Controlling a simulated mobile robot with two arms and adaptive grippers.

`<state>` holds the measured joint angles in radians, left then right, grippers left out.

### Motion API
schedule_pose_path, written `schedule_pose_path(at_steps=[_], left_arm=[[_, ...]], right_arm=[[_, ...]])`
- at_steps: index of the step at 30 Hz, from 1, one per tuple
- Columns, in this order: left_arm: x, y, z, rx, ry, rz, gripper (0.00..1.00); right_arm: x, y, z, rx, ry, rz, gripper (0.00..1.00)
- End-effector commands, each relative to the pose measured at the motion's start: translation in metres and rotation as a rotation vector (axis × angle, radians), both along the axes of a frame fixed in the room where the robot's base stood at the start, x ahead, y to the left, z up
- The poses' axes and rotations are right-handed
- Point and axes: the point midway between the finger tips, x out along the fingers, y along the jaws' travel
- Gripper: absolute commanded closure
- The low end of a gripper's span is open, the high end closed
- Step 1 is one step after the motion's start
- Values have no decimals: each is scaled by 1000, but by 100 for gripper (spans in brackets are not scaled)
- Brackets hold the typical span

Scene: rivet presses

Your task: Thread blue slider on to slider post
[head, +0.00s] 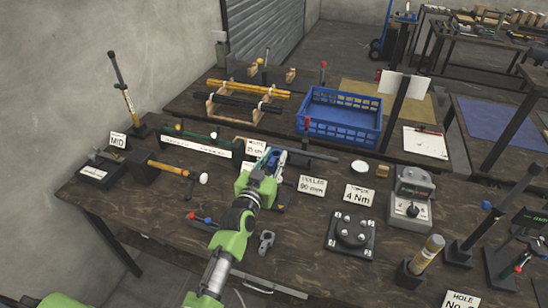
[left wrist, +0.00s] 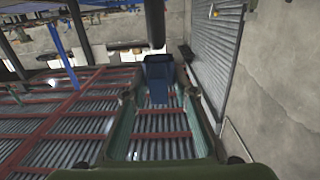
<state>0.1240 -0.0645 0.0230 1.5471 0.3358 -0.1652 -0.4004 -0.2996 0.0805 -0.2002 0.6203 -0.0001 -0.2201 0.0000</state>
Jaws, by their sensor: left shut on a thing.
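My left gripper (head: 267,163) is over the front table, with its fingers closed around a blue slider (head: 275,157). In the left wrist view the slider (left wrist: 158,72) sits between the two fingertips (left wrist: 157,95). A dark rod (head: 313,154), which looks like the slider post, extends to the right of the gripper in the head view. In the left wrist view a dark rod end (left wrist: 155,25) lines up with the slider. I cannot tell whether the rod is inside the slider or only in front of it. My right gripper is not in view.
A "collar 90 mm" sign (head: 312,185) and a "torque 4 Nm" sign (head: 358,195) stand right of the gripper. A black block (head: 351,234) and a grey clamp piece (head: 266,242) lie nearer. A blue crate (head: 340,118) sits on the table behind.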

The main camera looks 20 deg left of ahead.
Motion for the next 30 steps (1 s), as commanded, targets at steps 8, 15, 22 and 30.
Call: schedule_pose_path(at_steps=[8,15,22,30], left_arm=[[0,0,1,2,0,0,89],[0,0,0,1,-1,0,89],[0,0,-4,0,-1,0,89],[0,0,-11,0,-1,0,89]], right_arm=[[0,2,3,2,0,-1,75],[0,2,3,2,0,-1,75],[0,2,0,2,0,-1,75],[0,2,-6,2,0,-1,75]])
